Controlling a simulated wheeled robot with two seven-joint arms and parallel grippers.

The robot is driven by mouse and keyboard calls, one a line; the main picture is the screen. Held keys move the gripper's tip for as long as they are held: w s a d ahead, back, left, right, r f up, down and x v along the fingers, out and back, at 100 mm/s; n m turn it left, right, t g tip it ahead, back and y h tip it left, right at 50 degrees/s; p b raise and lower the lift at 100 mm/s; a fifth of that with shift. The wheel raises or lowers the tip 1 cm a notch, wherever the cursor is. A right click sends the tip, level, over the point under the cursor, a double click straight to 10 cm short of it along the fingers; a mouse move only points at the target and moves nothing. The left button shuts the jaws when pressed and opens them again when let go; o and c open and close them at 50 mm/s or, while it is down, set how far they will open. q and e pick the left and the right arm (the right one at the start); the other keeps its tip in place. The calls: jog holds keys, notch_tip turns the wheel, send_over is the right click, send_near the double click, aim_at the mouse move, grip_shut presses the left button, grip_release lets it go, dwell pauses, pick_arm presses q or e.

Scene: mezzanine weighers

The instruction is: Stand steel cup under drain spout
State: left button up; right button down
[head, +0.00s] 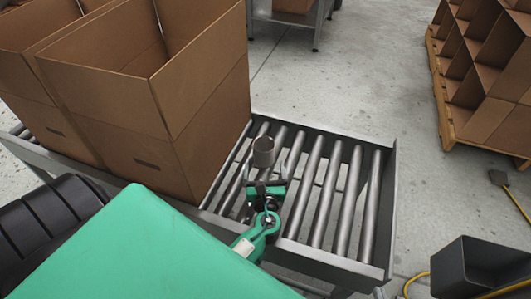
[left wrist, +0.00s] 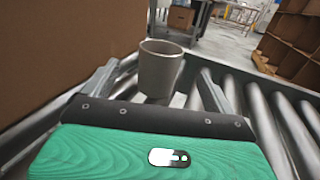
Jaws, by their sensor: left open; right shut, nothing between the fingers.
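The steel cup (head: 264,152) is a plain grey cup, upright with its open mouth up, at the rollers of the conveyor. It also shows in the left wrist view (left wrist: 160,72). My left gripper (head: 266,177) is open, on the near side of the cup. In the left wrist view its fingers lie to either side of the cup, with a gap on both sides. I cannot tell how far the fingertips reach around it. The lower part of the cup is partly hidden by the gripper in the head view. No drain spout and no right gripper are in view.
Tall open cardboard boxes (head: 185,105) stand on the conveyor (head: 345,200) just left of the cup. Bare rollers lie to the right. A dark open box (head: 475,265) with a yellow cable is at lower right. A pallet of cartons (head: 485,75) stands beyond clear floor.

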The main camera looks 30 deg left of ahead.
aim_at(264, 154)
pick_arm(q)
jog(key=x, duration=0.5)
jog(key=shift+f, duration=0.1)
jog(key=b+x, duration=0.1)
jog(key=x, duration=0.3)
jog(key=shift+w+f, duration=0.1)
jog(key=shift+w, duration=0.15)
pick_arm(e)
jog(key=shift+w+a+r+t+y, duration=0.15)
jog(key=shift+a+t+y, duration=0.25)
jog(key=shift+a+t, duration=0.45)
jog(key=shift+a, duration=0.1)
pick_arm(q)
jog(key=c, duration=1.2)
